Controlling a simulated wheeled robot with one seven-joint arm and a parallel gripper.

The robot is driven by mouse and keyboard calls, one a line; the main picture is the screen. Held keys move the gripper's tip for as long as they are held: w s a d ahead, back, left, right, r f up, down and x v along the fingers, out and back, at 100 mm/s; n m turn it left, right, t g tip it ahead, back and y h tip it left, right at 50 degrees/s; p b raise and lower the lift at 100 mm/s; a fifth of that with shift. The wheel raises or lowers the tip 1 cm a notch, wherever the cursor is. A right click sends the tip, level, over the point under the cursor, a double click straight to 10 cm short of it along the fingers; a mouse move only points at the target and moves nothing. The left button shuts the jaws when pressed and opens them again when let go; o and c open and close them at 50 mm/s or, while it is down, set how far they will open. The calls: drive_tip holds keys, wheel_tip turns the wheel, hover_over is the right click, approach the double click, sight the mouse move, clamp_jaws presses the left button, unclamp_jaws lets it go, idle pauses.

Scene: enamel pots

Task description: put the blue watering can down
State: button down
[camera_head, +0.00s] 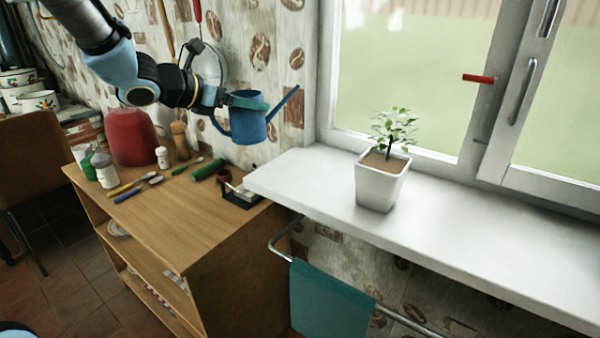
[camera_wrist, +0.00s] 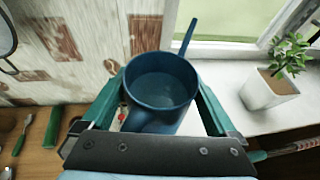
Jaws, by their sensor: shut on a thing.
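The blue watering can (camera_head: 247,124) is held upright in the air, its spout pointing right toward the window. It hangs above the gap between the wooden cabinet's right end and the windowsill's left end. My gripper (camera_head: 245,101) is shut on it, with the fingers around its body. In the wrist view the can (camera_wrist: 160,82) sits between the two green fingers, its open top facing the camera and its spout toward the window. The can's underside is hidden in the wrist view.
A white pot with a plant (camera_head: 382,182) stands on the white windowsill (camera_head: 470,235); the sill is bare on both sides of it. The wooden cabinet (camera_head: 190,220) holds a red canister (camera_head: 130,137), bottles, utensils and a dark tray. A teal towel (camera_head: 328,300) hangs on a rail below the sill.

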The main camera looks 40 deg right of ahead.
drive_tip(key=s+d+r+m+g+b, duration=0.2)
drive_tip(key=s+d+r+g, duration=0.15)
drive_tip(key=s+d, duration=0.4)
drive_tip(key=shift+m+t, duration=0.25)
drive_tip(key=shift+m, duration=0.15)
drive_tip(key=f, duration=0.4)
drive_tip(key=s+f+b, duration=0.1)
drive_tip(key=f, duration=0.3)
drive_tip(key=s+f+b, duration=0.1)
drive_tip(key=f, duration=0.3)
drive_tip(key=shift+d, duration=0.15)
drive_tip(key=shift+f, duration=0.1)
unclamp_jaws()
